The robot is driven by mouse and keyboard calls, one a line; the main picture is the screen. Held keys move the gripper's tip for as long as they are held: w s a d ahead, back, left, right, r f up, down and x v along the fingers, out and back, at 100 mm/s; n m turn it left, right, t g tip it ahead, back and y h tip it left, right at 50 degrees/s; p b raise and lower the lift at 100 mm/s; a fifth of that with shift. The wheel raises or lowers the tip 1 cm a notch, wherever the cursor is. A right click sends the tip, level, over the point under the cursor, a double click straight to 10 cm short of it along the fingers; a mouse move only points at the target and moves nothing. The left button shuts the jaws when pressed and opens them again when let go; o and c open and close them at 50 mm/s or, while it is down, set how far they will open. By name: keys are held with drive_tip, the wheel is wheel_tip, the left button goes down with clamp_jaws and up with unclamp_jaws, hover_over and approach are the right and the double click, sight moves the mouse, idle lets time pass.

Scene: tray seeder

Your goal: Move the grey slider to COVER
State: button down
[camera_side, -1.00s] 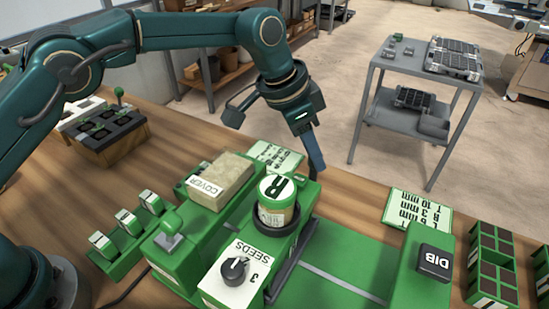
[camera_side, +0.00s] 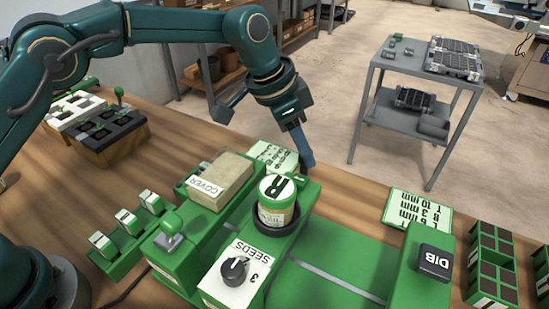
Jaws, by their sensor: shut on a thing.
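My gripper (camera_side: 307,160) points down behind the green seeder, just right of its far end, with a blue-grey finger showing. It is shut. The thing between the jaws is hidden from this side; I take it to be the grey slider, of which I see no clear part. The COVER block (camera_side: 218,182), a tan box with a white label, sits on the seeder to the left of my gripper. In front stands a round jar marked R (camera_side: 277,203) in a dark ring. Nearer is the SEEDS panel (camera_side: 240,270) with a black knob.
The DIB block (camera_side: 434,262) stands right of the green bed (camera_side: 345,245), crossed by a grey strip. Green cards lie behind. A dark cell tray (camera_side: 105,130) is far left. The wood behind the bed is clear.

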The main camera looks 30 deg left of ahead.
drive_tip(key=a, duration=0.8)
drive_tip(key=shift+a, duration=0.35)
drive_tip(key=c, duration=0.6)
unclamp_jaws()
drive_tip(key=shift+r, duration=0.1)
drive_tip(key=shift+v, duration=2.5)
